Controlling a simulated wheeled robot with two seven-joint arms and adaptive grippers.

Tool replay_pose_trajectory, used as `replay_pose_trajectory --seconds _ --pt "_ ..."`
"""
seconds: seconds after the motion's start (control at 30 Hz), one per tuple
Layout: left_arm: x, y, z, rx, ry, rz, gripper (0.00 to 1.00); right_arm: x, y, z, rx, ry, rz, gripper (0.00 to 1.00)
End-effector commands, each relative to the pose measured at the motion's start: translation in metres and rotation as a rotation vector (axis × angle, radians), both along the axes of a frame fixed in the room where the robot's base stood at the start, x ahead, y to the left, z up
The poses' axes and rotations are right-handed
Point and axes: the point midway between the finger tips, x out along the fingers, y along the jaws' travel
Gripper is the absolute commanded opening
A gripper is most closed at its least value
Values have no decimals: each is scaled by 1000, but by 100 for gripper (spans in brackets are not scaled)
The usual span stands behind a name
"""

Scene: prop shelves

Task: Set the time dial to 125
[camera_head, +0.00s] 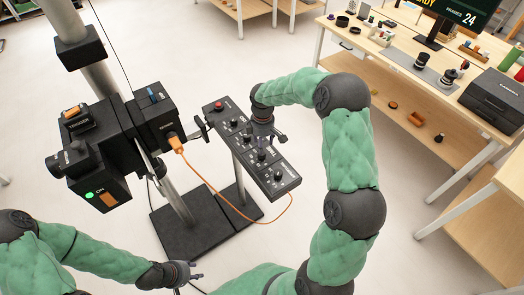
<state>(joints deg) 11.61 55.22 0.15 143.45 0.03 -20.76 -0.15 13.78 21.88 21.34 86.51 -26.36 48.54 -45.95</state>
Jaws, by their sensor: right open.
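A long black control panel (286,181) stands tilted on a post. It has a red button (218,104) at its far end and several black knobs along it. The labels are too small to read, so I cannot tell which knob is the time dial. My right gripper (266,141) is open over the middle of the panel and hides part of it. I cannot tell whether its fingers touch a knob. My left gripper (197,277) is low near the bottom edge, away from the panel; its finger gap is unclear.
A black camera-like device (105,140) with a green light is on a column left of the panel. An orange cable (215,192) hangs from it. A black base plate (205,225) lies on the floor. A wooden bench (370,65) with props is at right.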

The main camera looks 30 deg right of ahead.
Motion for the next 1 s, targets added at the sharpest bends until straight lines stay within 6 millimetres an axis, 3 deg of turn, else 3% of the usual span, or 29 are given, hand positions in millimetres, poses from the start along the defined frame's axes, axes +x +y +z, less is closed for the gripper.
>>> replay_pose_trajectory --seconds 0.1,0.3,0.73,0.77,0.93,1.0 --pt "0 0 -5 0 -1 0 40 0 -1 -23 0 1 0 55" --pt "0 0 -8 0 -1 0 40 0 0 -47 0 0 -1 55" --pt "0 0 -9 0 -1 0 40 0 0 -56 -1 -2 0 55" --pt "0 0 -9 0 -1 0 40 0 0 -56 -1 -2 0 52" --pt "0 0 -9 0 -1 0 40 0 0 -55 -1 -1 -1 4" --pt "0 0 -9 0 -1 0 40 0 -1 -56 -1 -1 0 0"
